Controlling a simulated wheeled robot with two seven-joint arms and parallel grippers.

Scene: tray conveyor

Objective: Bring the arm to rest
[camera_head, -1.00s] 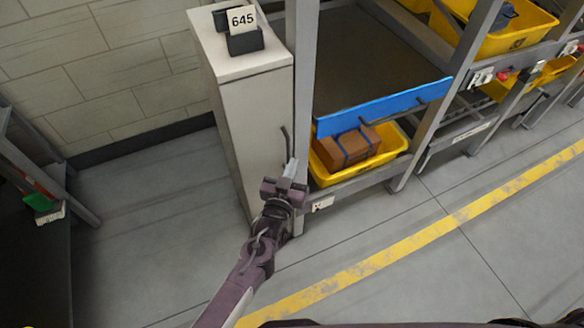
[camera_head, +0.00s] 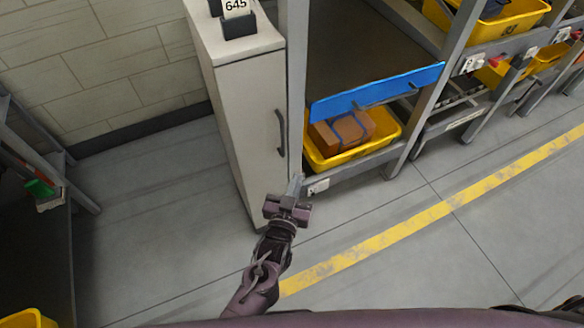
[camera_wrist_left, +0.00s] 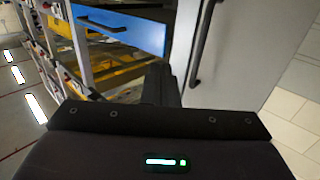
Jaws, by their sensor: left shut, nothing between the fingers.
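My left gripper (camera_head: 295,186) is in the lower middle of the head view, in front of the white cabinet and the rack's corner post. Its fingers are together with nothing between them. The shut fingers (camera_wrist_left: 163,84) also show in the left wrist view, pointing toward the rack and cabinet. The left arm comes up from the bottom edge of the head view. My right gripper is not in view.
The white cabinet (camera_head: 250,120) stands beside the rack. A yellow tray (camera_head: 392,138) with a brown box (camera_head: 345,130) sits under a blue panel (camera_head: 385,92). More yellow trays (camera_head: 510,25) are at upper right. Open grey floor (camera_head: 160,220) lies left.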

